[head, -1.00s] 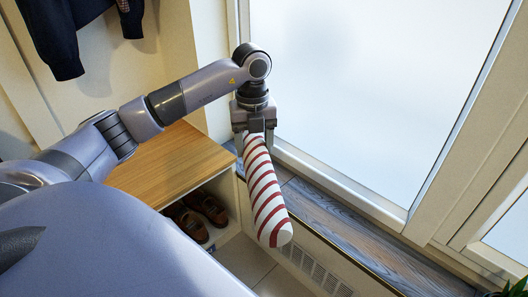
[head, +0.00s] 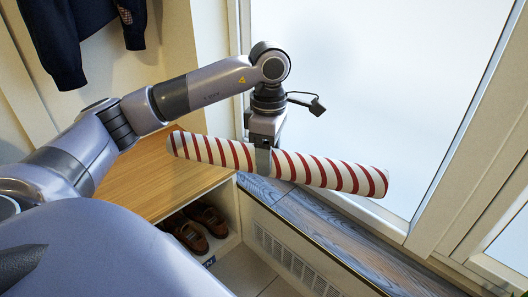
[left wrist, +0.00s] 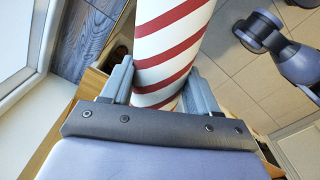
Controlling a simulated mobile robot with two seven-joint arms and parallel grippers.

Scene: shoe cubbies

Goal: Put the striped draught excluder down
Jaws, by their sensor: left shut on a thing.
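The striped draught excluder (head: 330,174) is a long white roll with dark red spiral stripes. My left gripper (head: 263,160) is shut on it near its middle. It hangs in the air, running left to right with its right end a little lower. Its left end is over the wooden bench top and its right end is in front of the frosted window, above the sill. In the left wrist view the draught excluder (left wrist: 172,45) lies between the two fingers of the gripper (left wrist: 160,85). My right gripper is not seen in the head view.
A grey-brown wooden sill (head: 335,232) runs below the frosted window (head: 370,80), with a vent grille (head: 290,262) under it. The wooden bench (head: 150,178) at left has brown shoes (head: 195,226) in its cubby. A dark garment (head: 70,40) hangs at upper left.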

